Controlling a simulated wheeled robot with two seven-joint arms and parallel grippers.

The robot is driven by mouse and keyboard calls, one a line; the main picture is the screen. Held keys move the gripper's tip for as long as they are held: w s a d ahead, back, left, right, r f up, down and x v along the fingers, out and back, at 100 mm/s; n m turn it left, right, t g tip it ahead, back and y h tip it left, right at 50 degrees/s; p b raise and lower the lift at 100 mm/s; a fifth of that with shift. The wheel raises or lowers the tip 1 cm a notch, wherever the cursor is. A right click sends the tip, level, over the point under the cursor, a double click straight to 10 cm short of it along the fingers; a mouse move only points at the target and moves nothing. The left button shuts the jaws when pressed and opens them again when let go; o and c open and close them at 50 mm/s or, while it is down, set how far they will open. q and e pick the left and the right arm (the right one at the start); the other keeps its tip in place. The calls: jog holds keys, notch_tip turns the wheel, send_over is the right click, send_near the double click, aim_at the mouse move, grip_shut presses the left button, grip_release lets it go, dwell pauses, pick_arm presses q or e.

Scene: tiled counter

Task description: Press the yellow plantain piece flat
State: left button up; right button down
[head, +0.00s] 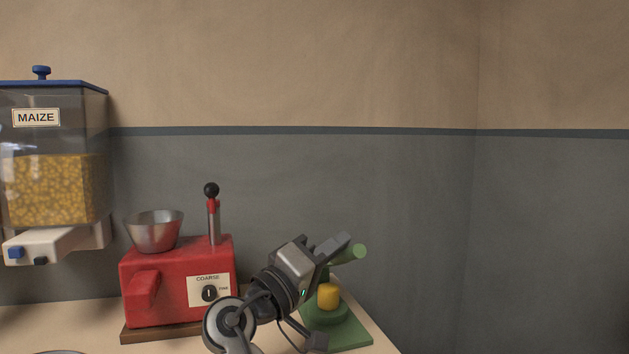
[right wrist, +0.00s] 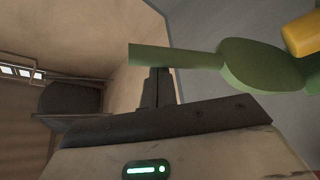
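The yellow plantain piece (head: 328,296) is still tall and sits on the round plate of a green press (head: 352,334) on the counter's right part. The press's green handle (head: 355,253) sticks out above the piece. My right gripper (head: 338,246) is at this handle, with its fingers close together. In the right wrist view the fingers (right wrist: 160,86) look shut, and their tips meet the handle's edge (right wrist: 175,56). I cannot tell if they touch it. There the green disc (right wrist: 262,65) and part of the yellow piece (right wrist: 303,35) show at the right. My left gripper is out of view.
A red grinder (head: 180,260) with a metal bowl (head: 154,230) and a black-knobbed lever (head: 212,205) stands left of my right arm. A maize dispenser (head: 54,185) hangs at the far left. The counter's right edge (head: 385,330) runs close beside the press.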

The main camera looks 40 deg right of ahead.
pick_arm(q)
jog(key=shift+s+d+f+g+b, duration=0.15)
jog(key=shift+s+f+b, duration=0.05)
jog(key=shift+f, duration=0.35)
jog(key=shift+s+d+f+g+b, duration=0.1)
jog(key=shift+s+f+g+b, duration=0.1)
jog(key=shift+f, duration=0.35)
